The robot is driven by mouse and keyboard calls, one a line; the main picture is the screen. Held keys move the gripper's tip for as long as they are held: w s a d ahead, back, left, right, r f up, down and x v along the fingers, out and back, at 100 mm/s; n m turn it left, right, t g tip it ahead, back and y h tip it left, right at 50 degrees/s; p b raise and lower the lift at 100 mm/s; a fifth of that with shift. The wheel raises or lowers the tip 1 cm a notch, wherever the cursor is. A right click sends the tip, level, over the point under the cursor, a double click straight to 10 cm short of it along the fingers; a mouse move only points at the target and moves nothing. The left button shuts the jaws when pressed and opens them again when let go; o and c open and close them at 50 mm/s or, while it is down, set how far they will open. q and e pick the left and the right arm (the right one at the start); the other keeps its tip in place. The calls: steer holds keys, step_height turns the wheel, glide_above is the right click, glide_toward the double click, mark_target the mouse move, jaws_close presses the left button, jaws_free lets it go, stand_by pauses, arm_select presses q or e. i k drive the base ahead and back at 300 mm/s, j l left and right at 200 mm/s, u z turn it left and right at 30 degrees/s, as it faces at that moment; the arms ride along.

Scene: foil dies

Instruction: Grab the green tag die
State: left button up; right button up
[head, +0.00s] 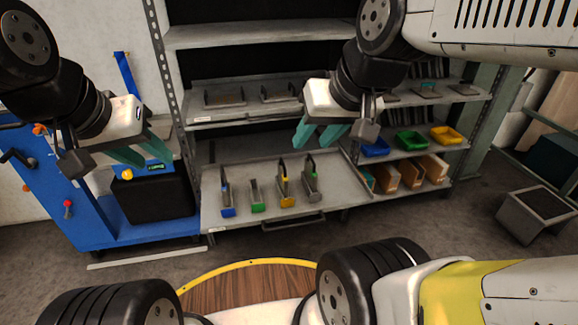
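The green tag die (257,196) stands on the pulled-out lower shelf in the head view, a narrow grey piece with a green tag at its front end. A blue-tag die (226,195) is on its left and a yellow-tag die (285,186) on its right. A fourth grey die (309,182) is further right; its tag colour is unclear. My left gripper (138,150) is open and empty, to the left of the shelf. My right gripper (319,135) is open and empty, above and right of the green tag die, apart from it.
The pulled-out shelf (335,199) has a front handle. Blue (375,148), green (411,141) and yellow (446,135) bins sit to its right. A blue cart (80,205) stands at left, a round wooden top (240,285) in front. Upper shelves rise behind.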

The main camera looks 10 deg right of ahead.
mark_target(311, 175)
steer(key=i+l, duration=0.7)
steer(key=i, duration=0.25)
